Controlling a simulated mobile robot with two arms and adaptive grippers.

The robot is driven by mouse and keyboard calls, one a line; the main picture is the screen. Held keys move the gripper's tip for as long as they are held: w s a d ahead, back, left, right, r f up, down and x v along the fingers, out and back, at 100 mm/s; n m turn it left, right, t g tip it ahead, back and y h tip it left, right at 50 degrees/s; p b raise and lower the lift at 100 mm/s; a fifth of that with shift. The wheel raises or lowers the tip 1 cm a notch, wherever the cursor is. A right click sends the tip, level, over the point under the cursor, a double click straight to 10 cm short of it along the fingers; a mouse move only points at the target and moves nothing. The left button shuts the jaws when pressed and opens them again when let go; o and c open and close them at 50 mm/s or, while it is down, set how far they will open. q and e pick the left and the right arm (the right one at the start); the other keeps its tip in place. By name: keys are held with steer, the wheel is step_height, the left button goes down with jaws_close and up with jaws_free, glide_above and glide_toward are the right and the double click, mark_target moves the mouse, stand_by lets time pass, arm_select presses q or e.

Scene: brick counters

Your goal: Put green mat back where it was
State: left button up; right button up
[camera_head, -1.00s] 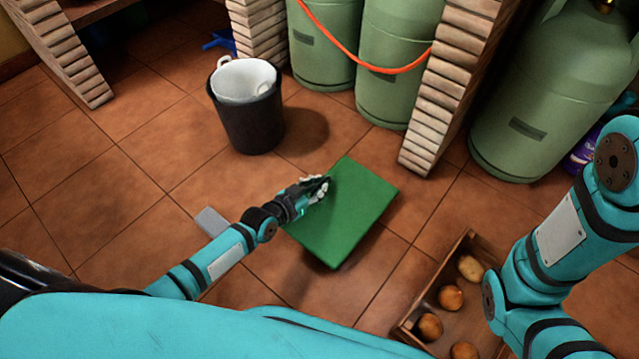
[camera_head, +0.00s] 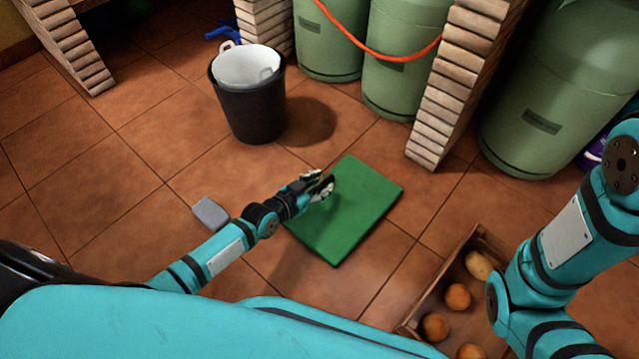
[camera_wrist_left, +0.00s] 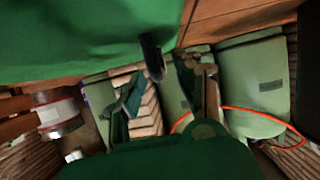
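The green mat (camera_head: 355,215) is a flat, square-cornered panel in the middle of the head view. My left gripper (camera_head: 322,187) is closed on it near its upper left edge and hides a small part of it. The mat seems to hang above the tiles, with a shadow on the floor to its lower left. In the left wrist view the mat (camera_wrist_left: 80,35) fills the upper left, with dark finger parts of my left gripper (camera_wrist_left: 160,80) at its edge. My right arm is at the right of the head view; its gripper is out of the picture.
A black bucket (camera_head: 252,112) with a white one inside stands behind the mat. Green gas cylinders (camera_head: 400,60) and a brick pillar (camera_head: 437,120) are at the back. A grey block (camera_head: 210,213) is left. Tiles at left are free.

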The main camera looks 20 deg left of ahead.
arm_select(q)
steer(key=p+v, duration=0.7)
steer(key=v, duration=0.4)
steer(key=shift+w+r, duration=0.1)
steer(key=shift+s+a, duration=0.15)
steer(key=shift+s, duration=0.15)
steer(key=shift+s+r, duration=0.1)
steer(key=shift+s, duration=0.1)
steer(key=shift+a, duration=0.1)
